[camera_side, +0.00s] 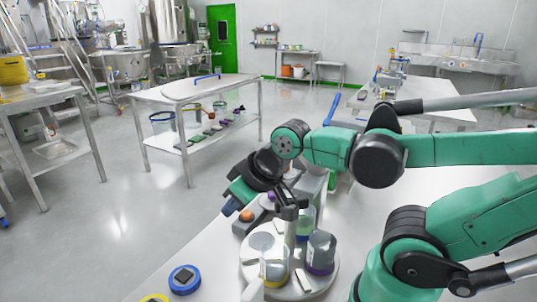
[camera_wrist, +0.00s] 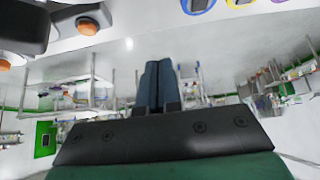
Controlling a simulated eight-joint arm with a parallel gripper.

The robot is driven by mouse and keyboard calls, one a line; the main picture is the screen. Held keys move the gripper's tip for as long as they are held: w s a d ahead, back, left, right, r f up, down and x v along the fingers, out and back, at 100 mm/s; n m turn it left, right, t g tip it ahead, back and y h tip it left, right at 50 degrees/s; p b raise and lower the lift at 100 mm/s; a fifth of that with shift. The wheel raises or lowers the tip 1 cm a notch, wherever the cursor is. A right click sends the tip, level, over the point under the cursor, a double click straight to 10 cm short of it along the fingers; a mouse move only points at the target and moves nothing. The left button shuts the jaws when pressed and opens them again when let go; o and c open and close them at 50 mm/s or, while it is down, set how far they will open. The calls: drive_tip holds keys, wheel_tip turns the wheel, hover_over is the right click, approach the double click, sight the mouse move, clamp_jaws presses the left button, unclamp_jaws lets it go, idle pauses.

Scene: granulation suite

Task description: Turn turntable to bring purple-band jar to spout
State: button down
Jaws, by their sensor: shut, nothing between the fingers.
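The round white turntable (camera_side: 246,268) stands on the white bench in the side view. A dark spout head (camera_side: 289,212) stands on a grey post among the jars. The purple-band jar is to the right of the post. My gripper (camera_side: 231,206) is above the bench, left of and behind the turntable, apart from it. Its blue fingers are shut and empty in the wrist view (camera_wrist: 157,85).
A dark box with an orange button (camera_side: 246,215) sits below my gripper; the button also shows in the wrist view (camera_wrist: 87,27). A purple knob (camera_side: 271,197) is beside it. A blue-ringed disc (camera_side: 184,279) and a yellow-ringed one (camera_side: 155,298) lie at front left.

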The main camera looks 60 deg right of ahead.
sight(292, 199)
drive_tip(key=c, duration=1.5)
unclamp_jaws()
drive_tip(key=o, duration=0.4)
drive_tip(key=shift+d, duration=0.1)
drive_tip(key=o, duration=0.4)
drive_tip(key=shift+s+d+r+n+g, duration=0.2)
drive_tip(key=shift+d+n+g, duration=0.2)
drive_tip(key=shift+d, duration=0.05)
drive_tip(key=shift+c, duration=0.2)
drive_tip(key=d+n+g, duration=0.1)
drive_tip(key=s+d+r+n, duration=0.1)
drive_tip(key=s+d+n+g, duration=0.1)
drive_tip(key=shift+r+g+h, duration=0.3)
drive_tip(key=shift+r, duration=0.05)
drive_tip(key=s+d+r+n+g, duration=0.1)
drive_tip(key=s+r+n+g, duration=0.1)
drive_tip(key=n, duration=0.1)
drive_tip(key=s+d+r+n+g, duration=0.1)
drive_tip(key=s, duration=0.1)
drive_tip(key=shift+d, duration=0.35)
drive_tip(key=shift+s+d+r+n+g, duration=0.1)
drive_tip(key=shift+s+r+n+g, duration=0.1)
drive_tip(key=shift+s+n+g, duration=0.25)
drive_tip(key=shift+f, duration=2.7)
